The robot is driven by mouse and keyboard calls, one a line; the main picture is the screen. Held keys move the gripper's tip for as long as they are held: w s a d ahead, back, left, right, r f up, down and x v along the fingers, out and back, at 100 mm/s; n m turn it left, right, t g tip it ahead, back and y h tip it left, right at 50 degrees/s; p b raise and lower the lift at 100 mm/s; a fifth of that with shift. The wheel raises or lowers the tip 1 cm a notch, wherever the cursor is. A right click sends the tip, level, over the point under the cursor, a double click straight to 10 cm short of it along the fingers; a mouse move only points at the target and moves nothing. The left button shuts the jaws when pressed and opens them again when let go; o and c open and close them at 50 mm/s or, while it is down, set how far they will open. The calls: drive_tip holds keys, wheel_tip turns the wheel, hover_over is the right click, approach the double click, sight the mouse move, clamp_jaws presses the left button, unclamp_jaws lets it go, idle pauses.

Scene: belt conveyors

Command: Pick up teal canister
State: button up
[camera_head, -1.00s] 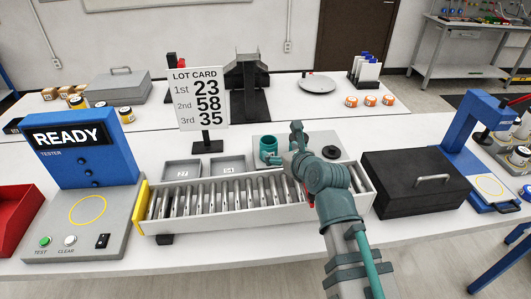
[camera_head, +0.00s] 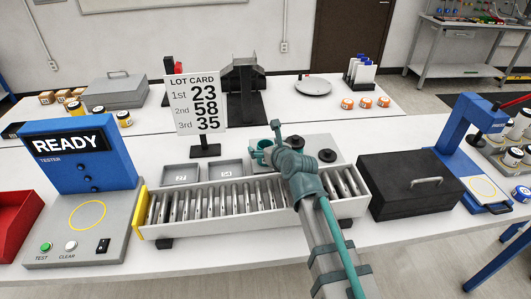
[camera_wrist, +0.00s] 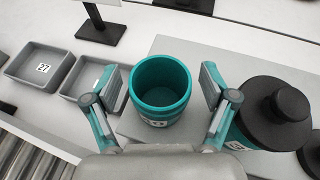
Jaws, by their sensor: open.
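The teal canister (camera_wrist: 160,85) stands upright and open-topped on a grey plate (camera_wrist: 185,50), with a partly hidden white label on its near side. In the head view the canister (camera_head: 256,158) is partly covered by my gripper (camera_head: 266,145). My gripper (camera_wrist: 162,88) is open in the wrist view, with one finger to the left and one to the right of the canister. Gaps show between the fingers and its wall. To the right, close beside the right finger, is a teal body under a black knobbed lid (camera_wrist: 275,112).
Two small grey trays (camera_head: 181,174) (camera_head: 225,170) lie left of the plate. The lot card stand (camera_head: 205,150) is behind them. A roller conveyor (camera_head: 220,205) runs in front, beneath my arm. A black case (camera_head: 410,185) stands right, the blue tester (camera_head: 80,155) left.

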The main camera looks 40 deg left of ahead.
drive_tip(key=c, duration=1.3)
